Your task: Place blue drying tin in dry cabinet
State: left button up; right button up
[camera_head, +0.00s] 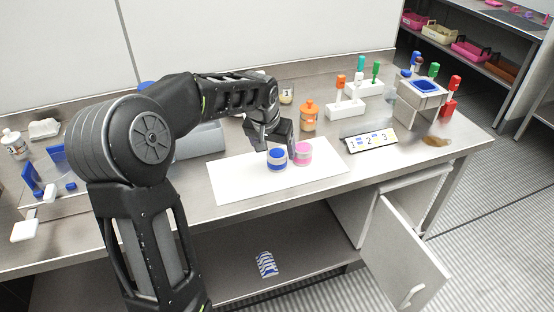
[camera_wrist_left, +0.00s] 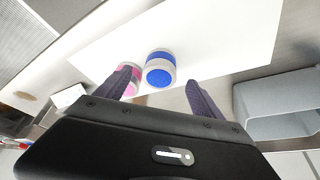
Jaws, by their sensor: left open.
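The blue tin (camera_head: 277,158) stands upright on a white mat (camera_head: 235,181) on the metal table. A pink tin (camera_head: 303,153) stands close beside it on the right. My left gripper (camera_head: 277,147) is above and behind the blue tin, fingers apart. In the left wrist view, the blue tin (camera_wrist_left: 160,70) shows ahead between the open left gripper's fingertips (camera_wrist_left: 160,78), and the pink tin (camera_wrist_left: 129,80) is partly hidden behind one finger. A white cabinet under the table has its door (camera_head: 402,255) swung open. My right gripper is not in view.
A grey bin (camera_head: 203,141) is behind the arm. A striped item (camera_head: 266,264) lies on the lower shelf. The mat's front is clear.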

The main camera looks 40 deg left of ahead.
aim_at(276, 154)
pick_arm(q)
jog(key=p+x, duration=0.1)
jog(key=x, duration=0.3)
jog(key=shift+w+a+f, duration=0.1)
jog(key=shift+w+f, duration=0.2)
jog(key=shift+c, duration=0.4)
jog(key=c, duration=1.6)
notch_tip(276, 154, up, 10)
jog(key=shift+r+b, duration=0.1)
jog(key=shift+b, duration=0.35)
